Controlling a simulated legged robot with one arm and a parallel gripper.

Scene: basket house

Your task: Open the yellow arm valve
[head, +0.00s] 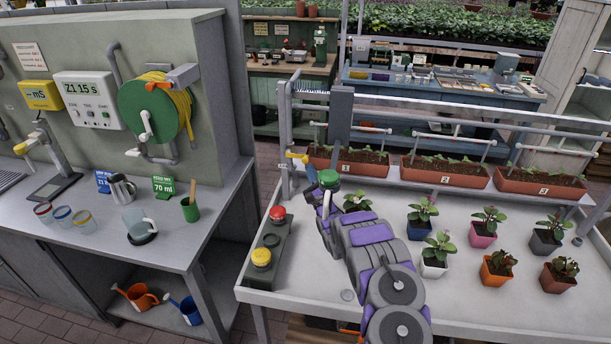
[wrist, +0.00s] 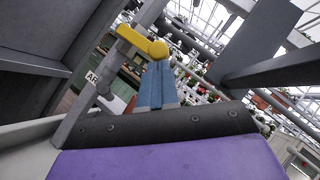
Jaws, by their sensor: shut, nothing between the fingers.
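The yellow arm valve (head: 297,156) is a short yellow lever on a grey upright pipe at the back left corner of the white plant bench. In the wrist view the yellow lever (wrist: 145,42) slants down to the right to a rounded end. My gripper (wrist: 158,70) shows there as two blue fingers side by side, shut and empty. Their tips are just below the rounded end; I cannot tell whether they touch it. In the head view my arm reaches across the bench toward the valve, and the fingers are small and hard to make out.
The white plant bench (head: 450,306) holds several potted plants and a box with red and yellow buttons (head: 270,246). Planters (head: 445,172) stand behind, under grey pipes.

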